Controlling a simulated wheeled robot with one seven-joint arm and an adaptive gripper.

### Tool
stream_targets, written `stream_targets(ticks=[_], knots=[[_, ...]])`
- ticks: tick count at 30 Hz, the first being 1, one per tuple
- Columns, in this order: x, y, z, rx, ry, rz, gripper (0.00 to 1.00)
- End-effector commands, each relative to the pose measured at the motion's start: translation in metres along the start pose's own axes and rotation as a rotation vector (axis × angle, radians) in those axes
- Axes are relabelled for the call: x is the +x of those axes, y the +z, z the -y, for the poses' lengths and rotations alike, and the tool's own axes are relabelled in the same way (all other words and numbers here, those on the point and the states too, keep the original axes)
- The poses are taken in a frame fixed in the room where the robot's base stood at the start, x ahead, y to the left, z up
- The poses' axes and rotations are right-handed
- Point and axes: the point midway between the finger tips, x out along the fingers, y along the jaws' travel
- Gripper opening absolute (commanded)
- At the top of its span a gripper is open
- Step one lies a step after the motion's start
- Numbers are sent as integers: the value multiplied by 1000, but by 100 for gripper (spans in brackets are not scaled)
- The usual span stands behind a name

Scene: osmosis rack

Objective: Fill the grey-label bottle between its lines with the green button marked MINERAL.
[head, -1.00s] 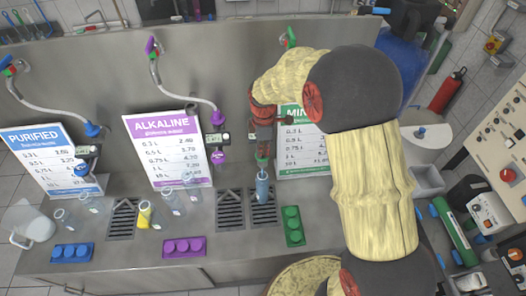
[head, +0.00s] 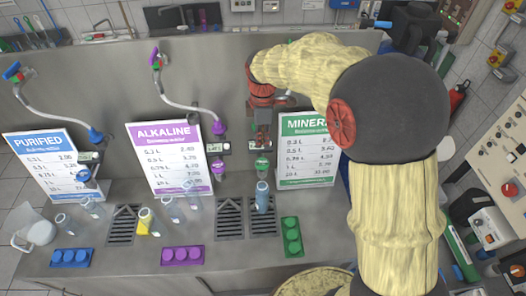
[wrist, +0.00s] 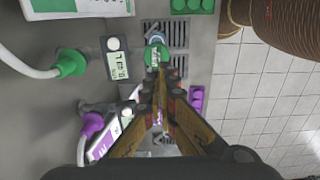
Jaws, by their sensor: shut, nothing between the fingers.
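The grey-blue bottle (head: 262,197) stands upright on the right-hand drain grate, below the green MINERAL outlet (head: 262,167). In the wrist view the bottle (wrist: 156,38) is partly covered by the green outlet (wrist: 158,56). Its lines and liquid level cannot be made out. The green button block (head: 292,237) lies on the counter to the right of the bottle; part of it also shows at the top of the wrist view (wrist: 182,4). My gripper (head: 262,146) is shut and empty, just above the outlet and clear of the button block. Its fingertips show in the wrist view (wrist: 166,76).
A small display (wrist: 117,60) sits beside the outlet. The MINERAL price board (head: 306,150) stands behind. To the left are the purple button block (head: 182,256), blue block (head: 71,257), a yellow-label bottle (head: 149,222) and several clear bottles. The left grate (head: 229,218) is bare.

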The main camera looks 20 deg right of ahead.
Motion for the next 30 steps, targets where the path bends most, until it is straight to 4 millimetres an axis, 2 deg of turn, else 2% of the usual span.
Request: stream_targets(ticks=[3, 7, 30], knots=[[-13, 0, 0, 0, 1, 0, 0], [-20, 0, 0, 0, 0, 0, 0], [-21, 0, 0, 0, 0, 0, 0]])
